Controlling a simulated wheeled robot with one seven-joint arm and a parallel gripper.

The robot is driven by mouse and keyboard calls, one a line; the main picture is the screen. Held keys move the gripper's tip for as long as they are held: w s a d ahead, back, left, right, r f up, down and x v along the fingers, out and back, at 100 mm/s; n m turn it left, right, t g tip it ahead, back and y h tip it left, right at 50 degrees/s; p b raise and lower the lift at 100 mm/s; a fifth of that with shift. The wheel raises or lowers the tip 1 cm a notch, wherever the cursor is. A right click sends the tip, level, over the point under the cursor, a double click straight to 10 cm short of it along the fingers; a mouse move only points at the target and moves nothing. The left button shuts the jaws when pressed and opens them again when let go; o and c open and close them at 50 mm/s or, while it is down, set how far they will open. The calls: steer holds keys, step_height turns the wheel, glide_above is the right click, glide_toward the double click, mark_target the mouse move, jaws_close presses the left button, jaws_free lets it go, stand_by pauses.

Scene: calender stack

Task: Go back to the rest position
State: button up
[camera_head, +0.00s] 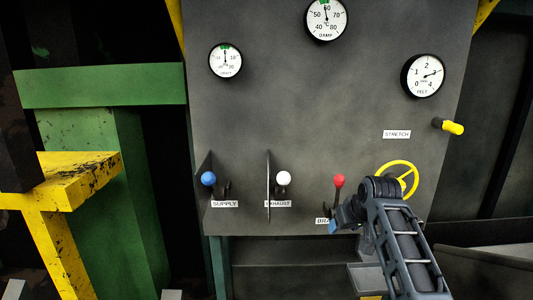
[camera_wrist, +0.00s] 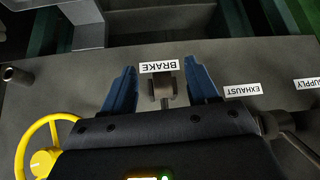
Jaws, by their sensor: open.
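My gripper (camera_wrist: 160,66) is open, with its two blue fingers apart in the wrist view. The BRAKE label (camera_wrist: 159,66) and a dark bracket (camera_wrist: 163,90) show between the fingers; I see nothing held. In the head view my gripper (camera_head: 338,222) is low at the panel, just below the red-knobbed brake lever (camera_head: 339,181), and partly covers the BRAKE label. I cannot tell whether a finger touches the lever. My arm reaches in from the lower right.
A yellow handwheel (camera_head: 404,178) is close to my arm on the right. A blue knob (camera_head: 208,179) and a white knob (camera_head: 283,178) stand to the left. A yellow-tipped handle (camera_head: 453,127) sticks out at right. Gauges line the upper panel (camera_head: 290,100).

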steer(key=s+f+t, duration=0.1)
steer(key=s+f, duration=0.7)
steer(key=f, duration=0.2)
steer(key=s+f+t, duration=0.1)
steer(key=s+f, duration=0.2)
steer(key=s, duration=0.6)
steer(key=s+f+m+t, duration=0.1)
steer(key=s+f, duration=0.2)
steer(key=s, duration=0.5)
steer(key=s+f+t, duration=0.1)
steer(key=s+f, duration=0.2)
steer(key=s, duration=0.6)
steer(key=s+r+t, duration=0.1)
steer(key=s+r, duration=0.3)
steer(key=s, duration=0.5)
steer(key=s+r+t, duration=0.1)
steer(key=s+r, duration=0.3)
steer(key=s, duration=0.6)
steer(key=s+r+t, duration=0.2)
steer(key=s+r, duration=0.8)
steer(key=r, duration=0.4)
steer(key=shift+a+r+m+h, duration=0.15)
steer(key=shift+a+m+h, duration=0.2)
steer(key=shift+m+h, duration=0.05)
